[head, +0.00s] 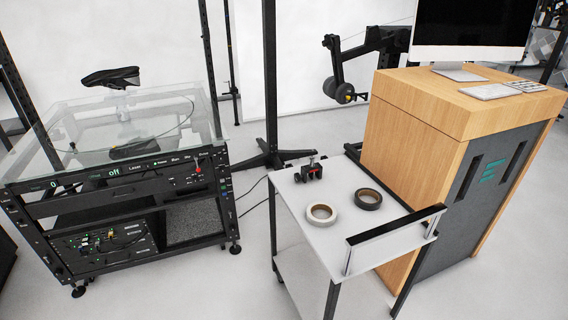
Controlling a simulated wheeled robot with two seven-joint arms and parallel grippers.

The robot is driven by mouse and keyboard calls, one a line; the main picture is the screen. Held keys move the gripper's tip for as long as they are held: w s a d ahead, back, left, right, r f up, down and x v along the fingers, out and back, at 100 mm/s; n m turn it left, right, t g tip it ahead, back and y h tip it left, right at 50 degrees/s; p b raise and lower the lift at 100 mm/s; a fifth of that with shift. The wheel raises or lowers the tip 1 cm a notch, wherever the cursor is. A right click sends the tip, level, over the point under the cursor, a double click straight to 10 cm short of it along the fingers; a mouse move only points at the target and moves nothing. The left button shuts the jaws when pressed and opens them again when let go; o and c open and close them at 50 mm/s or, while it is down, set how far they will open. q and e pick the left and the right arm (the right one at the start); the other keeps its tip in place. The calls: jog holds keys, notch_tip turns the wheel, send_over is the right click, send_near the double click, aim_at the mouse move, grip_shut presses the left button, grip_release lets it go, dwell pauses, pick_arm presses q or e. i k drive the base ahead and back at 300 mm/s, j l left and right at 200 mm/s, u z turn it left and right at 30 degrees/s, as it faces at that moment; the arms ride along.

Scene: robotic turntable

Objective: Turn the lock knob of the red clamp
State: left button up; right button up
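A small black clamp with red parts (311,172) stands on the white top of a cart (292,207), near its back edge. A dark upright part rises from the clamp's top; the lock knob is too small to make out for certain. Neither of my grippers shows in the head view, and nothing is touching the clamp.
A light tape roll (321,214) and a black tape roll (367,199) lie on the cart before the clamp. A handle bar (396,224) rises at its right. A wooden desk (415,128) stands right, a glass-topped turntable rack (125,180) left.

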aim_at(297, 176)
jog(key=i+j, duration=0.55)
jog(key=i+j+z, duration=0.1)
jog(key=i+j, duration=0.4)
jog(key=i, duration=0.25)
